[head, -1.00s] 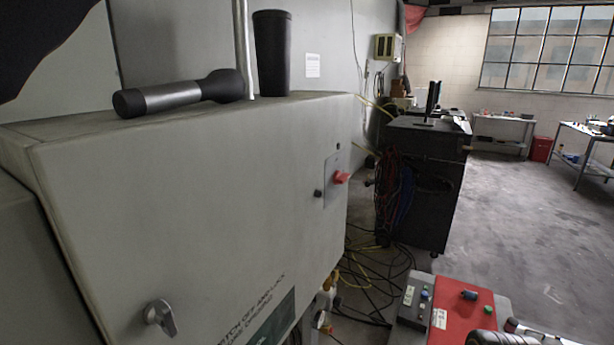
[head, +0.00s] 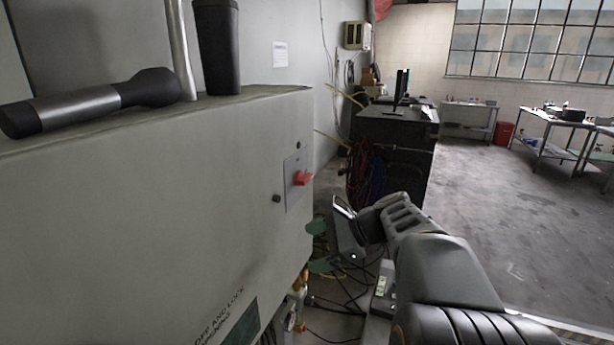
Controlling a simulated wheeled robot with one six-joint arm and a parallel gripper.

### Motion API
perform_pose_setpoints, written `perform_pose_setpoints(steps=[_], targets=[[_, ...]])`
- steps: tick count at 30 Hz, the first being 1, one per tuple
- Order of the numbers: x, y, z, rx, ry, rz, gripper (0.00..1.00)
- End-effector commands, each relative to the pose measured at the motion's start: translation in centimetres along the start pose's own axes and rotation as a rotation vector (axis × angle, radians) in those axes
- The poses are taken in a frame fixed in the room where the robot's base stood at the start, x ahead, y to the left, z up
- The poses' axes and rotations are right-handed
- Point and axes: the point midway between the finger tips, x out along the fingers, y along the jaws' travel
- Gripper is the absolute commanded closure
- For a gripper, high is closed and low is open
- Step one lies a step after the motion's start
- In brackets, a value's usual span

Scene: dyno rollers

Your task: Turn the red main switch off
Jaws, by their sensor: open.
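The red main switch (head: 303,178) is a small red knob on a grey plate (head: 292,190) on the side of the large grey cabinet (head: 150,200), near its right edge. My gripper (head: 328,232) is at the end of my arm, to the right of and below the switch in the picture. Its jaws are open and empty, apart from the switch. I cannot tell the exact depth gap between them.
A dark cart (head: 410,150) with cables is behind. Cables (head: 345,295) lie on the floor beside the cabinet. Open floor (head: 490,210) spreads to the right.

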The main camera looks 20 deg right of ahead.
Motion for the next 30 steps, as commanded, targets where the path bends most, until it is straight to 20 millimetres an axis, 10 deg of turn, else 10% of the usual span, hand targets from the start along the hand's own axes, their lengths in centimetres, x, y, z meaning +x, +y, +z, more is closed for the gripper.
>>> perform_pose_setpoints(steps=[6, 12, 30], targets=[[-8.6, -7.1, -0.4, 0.374, -0.328, -0.251, 0.14], [-12.6, -9.3, -0.6, 0.479, -0.481, -0.332, 0.14], [-4.8, -13.8, 3.2, 0.491, -0.5, -0.34, 0.14]])
